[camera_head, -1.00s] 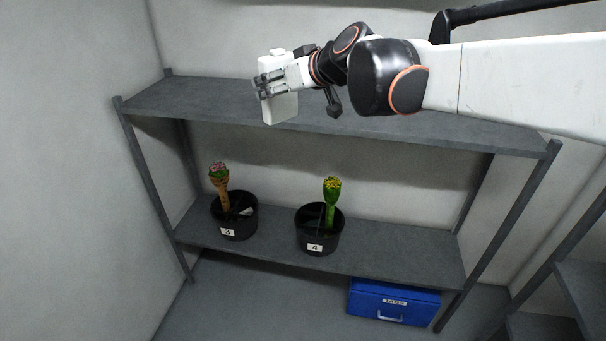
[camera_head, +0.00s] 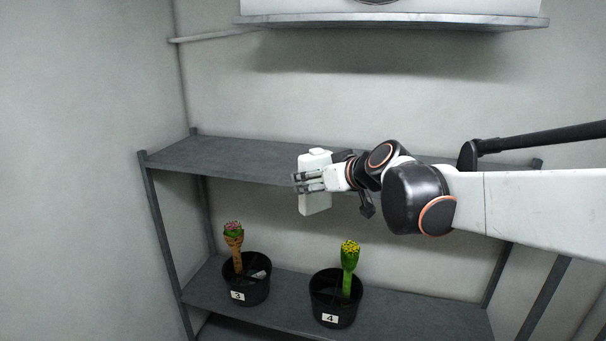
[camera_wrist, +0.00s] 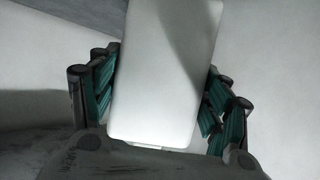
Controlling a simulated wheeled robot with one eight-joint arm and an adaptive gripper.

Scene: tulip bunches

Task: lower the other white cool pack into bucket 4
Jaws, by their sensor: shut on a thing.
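My gripper (camera_head: 309,181) is shut on a white cool pack (camera_head: 315,203), held upright in front of the upper shelf. In the wrist view the white cool pack (camera_wrist: 165,75) fills the middle, with the gripper's green-padded fingers (camera_wrist: 160,95) on both sides of it. Bucket 4 (camera_head: 335,309) is black with a white label and stands on the lower shelf, below and slightly right of the pack. A green bunch with yellow tips (camera_head: 349,266) stands upright in it. The bottom inside bucket 4 is dark and hard to make out.
Bucket 3 (camera_head: 245,287) stands left of bucket 4, with a wrapped pink-tipped bunch (camera_head: 234,245) and a small white thing (camera_head: 260,274) inside. The upper shelf (camera_head: 225,154) looks bare and overhangs the buckets. A higher ledge (camera_head: 400,21) is on the wall.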

